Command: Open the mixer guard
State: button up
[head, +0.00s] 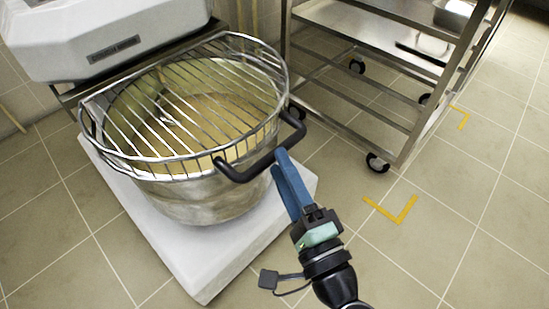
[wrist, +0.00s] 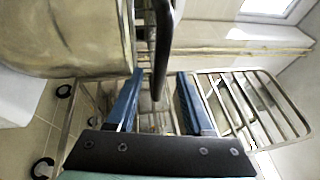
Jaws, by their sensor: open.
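The mixer guard (head: 180,110) is a domed grid of metal wires lying down over the steel bowl (head: 205,195). Its black handle (head: 262,163) sticks out at the front right of the rim. My gripper (head: 284,160) has blue fingers and is at the handle's right part, reaching up from below right. In the wrist view my gripper (wrist: 158,88) is open, and the black handle (wrist: 163,45) runs into the gap between the two fingers. I cannot tell whether either finger touches it. The bowl wall (wrist: 65,35) fills the upper left there.
The white mixer body (head: 110,40) stands behind the bowl, on a white base (head: 180,265). The tiled floor at right, with yellow corner marks (head: 395,210), is clear.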

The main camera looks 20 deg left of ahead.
jog(key=shift+b+x, duration=0.35)
jog(key=shift+x, duration=1.5)
grip_shut()
